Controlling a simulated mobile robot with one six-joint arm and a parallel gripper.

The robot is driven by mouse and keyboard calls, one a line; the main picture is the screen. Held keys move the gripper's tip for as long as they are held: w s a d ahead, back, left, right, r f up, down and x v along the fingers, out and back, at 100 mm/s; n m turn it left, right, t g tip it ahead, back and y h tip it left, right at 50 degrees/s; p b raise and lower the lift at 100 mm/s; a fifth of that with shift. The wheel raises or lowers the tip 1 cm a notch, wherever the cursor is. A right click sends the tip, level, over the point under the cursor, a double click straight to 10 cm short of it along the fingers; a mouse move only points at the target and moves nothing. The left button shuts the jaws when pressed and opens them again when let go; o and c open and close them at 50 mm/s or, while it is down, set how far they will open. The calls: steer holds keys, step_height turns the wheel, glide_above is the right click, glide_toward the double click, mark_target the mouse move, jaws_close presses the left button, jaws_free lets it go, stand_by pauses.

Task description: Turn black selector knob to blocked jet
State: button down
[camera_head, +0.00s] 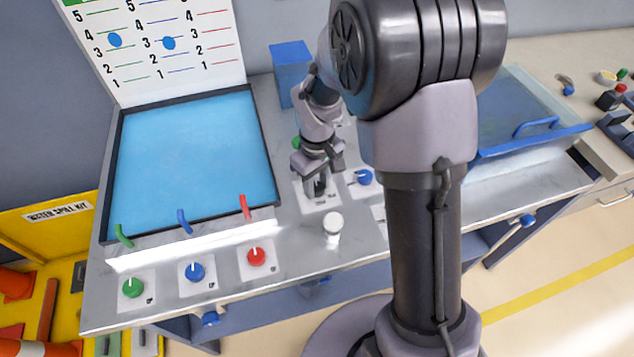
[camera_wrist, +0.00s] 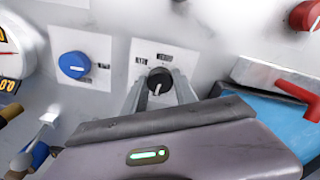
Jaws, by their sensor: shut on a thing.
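The black selector knob (camera_wrist: 159,80) sits on a white label plate (camera_wrist: 172,55) in the wrist view. Its white pointer mark points toward the bottom of that picture. The small labels on the plate are too blurred to read. My gripper (camera_wrist: 160,88) has one finger on each side of the knob and is shut on it. In the head view my gripper (camera_head: 317,184) reaches down onto the plate on the metal bench. There the fingers and wrist hide most of the knob.
A blue knob (camera_wrist: 73,65) sits beside the plate. Green (camera_head: 132,287), blue (camera_head: 195,271) and red (camera_head: 256,256) knobs line the bench front. A white capped post (camera_head: 332,226) stands near my gripper. The blue tank (camera_head: 190,150) has coloured spouts at its front edge.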

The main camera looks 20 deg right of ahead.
mark_target(317, 186)
steer(key=m, duration=0.5)
steer(key=shift+m+b, duration=0.35)
steer(key=shift+m, duration=2.05)
steer(key=c, duration=1)
jaws_free()
steer(key=shift+o, duration=0.2)
step_height(317, 186, up, 18)
steer(key=p, duration=0.7)
steer(key=shift+f, duration=0.25)
